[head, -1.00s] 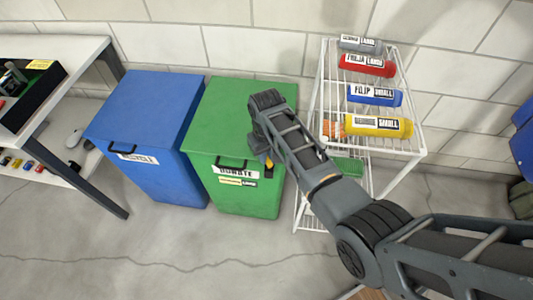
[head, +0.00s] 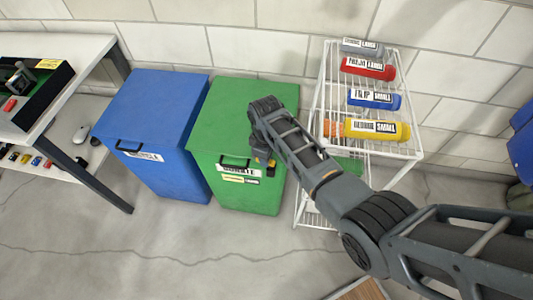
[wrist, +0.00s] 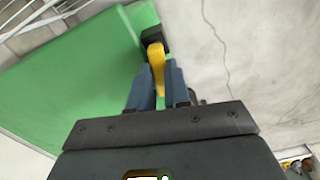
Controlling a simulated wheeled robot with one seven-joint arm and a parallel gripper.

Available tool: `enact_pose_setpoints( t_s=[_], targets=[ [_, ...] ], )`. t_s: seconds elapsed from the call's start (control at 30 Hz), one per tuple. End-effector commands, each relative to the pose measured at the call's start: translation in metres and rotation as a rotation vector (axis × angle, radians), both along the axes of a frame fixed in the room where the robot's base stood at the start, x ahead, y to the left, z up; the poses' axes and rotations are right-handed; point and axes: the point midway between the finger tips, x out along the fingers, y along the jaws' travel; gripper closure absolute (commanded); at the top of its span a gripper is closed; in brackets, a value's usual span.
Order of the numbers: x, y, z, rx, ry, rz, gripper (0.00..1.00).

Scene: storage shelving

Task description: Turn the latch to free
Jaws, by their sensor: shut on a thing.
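The latch shows in the wrist view as a yellow handle (wrist: 156,62) on a black mount (wrist: 154,38) at the edge of the green bin (wrist: 60,85). My gripper (wrist: 159,82) has its two blue fingers on either side of the yellow handle, shut on it. In the head view the green bin (head: 240,115) stands in the middle, with my gripper (head: 264,155) at the right part of its front, below the lid. A small bit of the yellow handle (head: 271,163) shows there; the rest is hidden by my gripper and arm.
A blue bin (head: 150,105) stands against the green bin's left. A white wire rack (head: 318,100) with several labelled bottles stands close on the right, behind my arm. A white table (head: 80,75) is at far left. The floor in front is clear.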

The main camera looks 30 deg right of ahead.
Motion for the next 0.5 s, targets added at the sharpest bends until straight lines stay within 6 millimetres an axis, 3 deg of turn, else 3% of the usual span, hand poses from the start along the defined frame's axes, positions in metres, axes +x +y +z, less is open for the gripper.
enact_pose_setpoints(
  t_s=[0.5],
  targets=[
    [-0.0020, 0.0030, 0.0009, 0.002, -0.002, 0.201, 1.00]
  ],
)
